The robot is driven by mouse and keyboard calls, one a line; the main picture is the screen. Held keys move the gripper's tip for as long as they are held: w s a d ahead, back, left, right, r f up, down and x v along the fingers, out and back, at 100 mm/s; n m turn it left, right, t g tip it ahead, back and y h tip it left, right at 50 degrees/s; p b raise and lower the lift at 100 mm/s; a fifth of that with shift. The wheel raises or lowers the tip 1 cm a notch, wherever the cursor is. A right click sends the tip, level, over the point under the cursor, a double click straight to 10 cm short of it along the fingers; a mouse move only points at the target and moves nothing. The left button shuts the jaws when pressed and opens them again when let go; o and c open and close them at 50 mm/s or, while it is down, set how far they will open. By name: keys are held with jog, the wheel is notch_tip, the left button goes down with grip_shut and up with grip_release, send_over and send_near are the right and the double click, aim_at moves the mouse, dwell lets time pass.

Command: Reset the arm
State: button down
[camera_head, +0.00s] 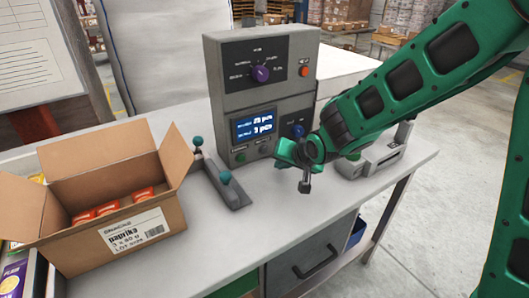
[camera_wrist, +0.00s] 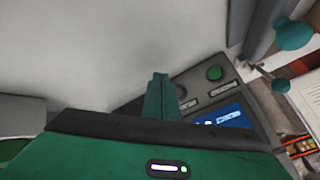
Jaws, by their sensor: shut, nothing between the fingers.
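My gripper (camera_head: 305,184) hangs in the air above the light grey bench top (camera_head: 297,212), in front of the grey control box. Its fingers point down and are together, with nothing between them. In the wrist view the closed green fingers (camera_wrist: 160,95) show against the pale bench top. My green arm comes in from the upper right in the head view.
The control box (camera_head: 262,100) has knobs and a lit display. A lever fixture (camera_head: 220,180) with teal balls stands left of my gripper. An open paprika carton (camera_head: 125,241) with orange packs is at left. A grey device (camera_head: 375,158) stands behind my forearm.

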dwell(0.4)
jog(key=shift+d+r, duration=0.15)
jog(key=shift+d, duration=0.2)
jog(key=s+d+r+n+g+h, duration=0.1)
jog(key=s+d+r, duration=0.2)
jog(key=s+d, duration=0.45)
jog(key=s+d+r+g+h, duration=0.1)
jog(key=s+d+r+h, duration=0.2)
jog(key=d, duration=0.7)
jog(key=s+d+r+n+g, duration=0.1)
jog(key=s+d+r, duration=0.2)
jog(key=s+d, duration=0.45)
jog(key=s+d+f+m+g, duration=0.2)
jog(key=s+d+m+g, duration=0.2)
jog(key=s+d, duration=0.8)
jog(key=s+m, duration=0.2)
jog(key=s, duration=0.2)
jog(key=shift+s+d+m+g, duration=0.15)
jog(key=shift+d+m+g, duration=0.15)
jog(key=shift+d+g, duration=0.1)
jog(key=shift+f, duration=0.1)
